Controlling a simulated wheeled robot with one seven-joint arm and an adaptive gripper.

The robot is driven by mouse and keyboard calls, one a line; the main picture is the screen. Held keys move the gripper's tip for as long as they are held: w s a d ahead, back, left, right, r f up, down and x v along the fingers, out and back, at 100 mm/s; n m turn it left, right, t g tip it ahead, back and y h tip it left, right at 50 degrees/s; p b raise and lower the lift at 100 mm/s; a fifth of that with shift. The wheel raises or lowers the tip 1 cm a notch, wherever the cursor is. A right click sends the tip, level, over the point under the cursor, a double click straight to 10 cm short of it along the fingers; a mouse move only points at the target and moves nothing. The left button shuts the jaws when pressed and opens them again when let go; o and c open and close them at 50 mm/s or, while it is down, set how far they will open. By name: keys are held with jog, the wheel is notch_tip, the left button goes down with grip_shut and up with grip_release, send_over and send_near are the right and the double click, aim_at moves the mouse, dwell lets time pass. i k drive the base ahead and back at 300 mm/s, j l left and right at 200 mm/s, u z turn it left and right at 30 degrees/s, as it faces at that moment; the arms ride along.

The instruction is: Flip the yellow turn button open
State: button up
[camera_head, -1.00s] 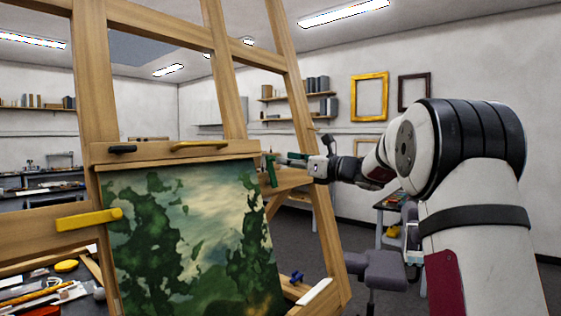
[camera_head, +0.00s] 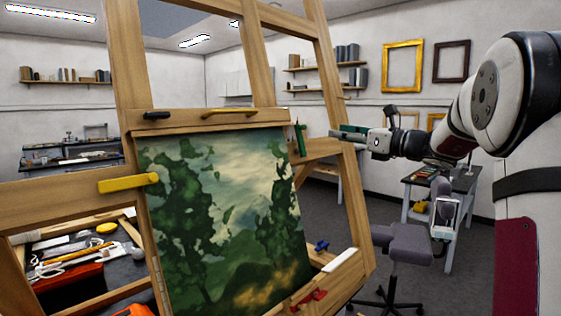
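The yellow turn button (camera_head: 128,183) is a flat bar on the left side of the wooden easel frame (camera_head: 60,200). It lies nearly level, with its rounded right end over the left edge of the landscape painting (camera_head: 225,215). My gripper (camera_head: 347,133) is at the right of the easel, in the air, far from the yellow button and touching nothing that I can see. It is small and side-on, so its finger opening is unclear.
Other coloured pieces sit around the painting: black (camera_head: 157,115), brass-coloured (camera_head: 228,112), green (camera_head: 300,140), blue (camera_head: 321,247) and red (camera_head: 308,300). A cluttered tool table (camera_head: 120,265) shows behind the frame's left side. A grey stool (camera_head: 402,245) stands at right.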

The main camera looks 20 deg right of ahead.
aim_at(115, 185)
jog(key=k+l, duration=0.3)
jog(key=k, duration=0.15)
jog(key=k+l, duration=0.35)
jog(key=k, duration=0.1)
